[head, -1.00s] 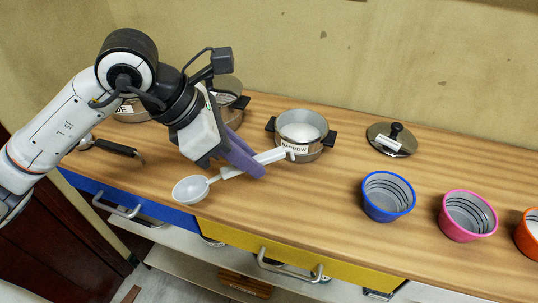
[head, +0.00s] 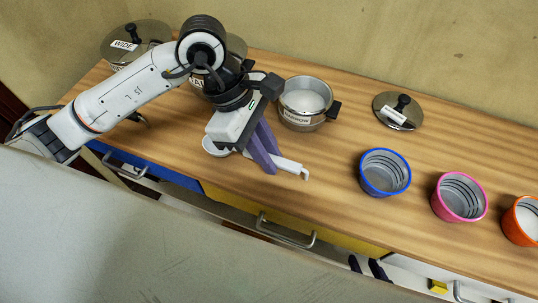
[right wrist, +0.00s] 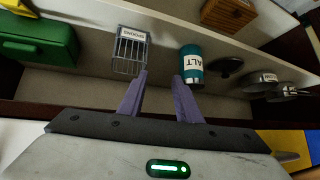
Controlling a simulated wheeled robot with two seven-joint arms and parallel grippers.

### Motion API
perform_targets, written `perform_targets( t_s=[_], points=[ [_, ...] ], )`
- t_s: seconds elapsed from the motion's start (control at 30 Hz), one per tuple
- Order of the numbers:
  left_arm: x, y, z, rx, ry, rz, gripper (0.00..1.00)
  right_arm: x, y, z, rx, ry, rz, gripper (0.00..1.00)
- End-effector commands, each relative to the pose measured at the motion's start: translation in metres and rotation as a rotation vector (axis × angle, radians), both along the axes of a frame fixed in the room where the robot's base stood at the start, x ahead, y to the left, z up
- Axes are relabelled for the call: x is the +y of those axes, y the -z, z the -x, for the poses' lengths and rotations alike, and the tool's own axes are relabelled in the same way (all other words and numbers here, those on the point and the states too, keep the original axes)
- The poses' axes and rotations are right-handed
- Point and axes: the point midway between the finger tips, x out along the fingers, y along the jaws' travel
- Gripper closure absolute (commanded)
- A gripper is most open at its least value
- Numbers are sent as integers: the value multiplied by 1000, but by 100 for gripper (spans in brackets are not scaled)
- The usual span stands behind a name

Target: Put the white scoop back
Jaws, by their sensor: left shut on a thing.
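My left gripper (head: 262,150) is shut on the handle of the white scoop (head: 288,165) and holds it over the left part of the wooden counter. The handle's hooked end points right, and the bowl, at the left, is partly hidden by the gripper. I cannot tell how high the scoop is above the counter. My right gripper (right wrist: 159,92) is open and empty in the right wrist view, with its purple fingers apart. Its fingertips also seem to show low in the head view (head: 367,267), below the counter's front edge.
A NARROW-labelled pot (head: 303,120) stands behind the scoop, with a WIDE-labelled lid (head: 130,44) at far left. A loose lid (head: 391,117) and blue (head: 385,172), pink (head: 459,197) and orange (head: 520,221) cups stand right. A wire basket (right wrist: 130,50) and teal SALT canister (right wrist: 191,68) lie ahead.

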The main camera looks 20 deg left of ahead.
Motion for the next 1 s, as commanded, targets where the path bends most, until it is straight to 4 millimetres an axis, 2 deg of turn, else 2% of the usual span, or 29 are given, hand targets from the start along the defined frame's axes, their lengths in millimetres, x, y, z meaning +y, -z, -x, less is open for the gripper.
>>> perform_targets(
  t_s=[0.1,0.4,0.43,0.53,0.83,1.0],
  points=[
    [0,13,1,1,-1,1,100,0,-1,0,0,0,-1,69],
    [0,17,0,-1,1,0,100,1,2,-1,-3,0,-2,69],
    [0,16,0,-1,1,0,82,1,0,-1,-4,-1,-2,69],
    [0,15,0,-1,0,0,66,1,-1,-1,-5,0,-2,69],
    [0,14,0,-1,0,0,66,1,-3,-2,-5,0,-2,69],
    [6,0,-1,-4,-2,-2,66,1,-2,-2,-6,0,-2,69]
  ],
)
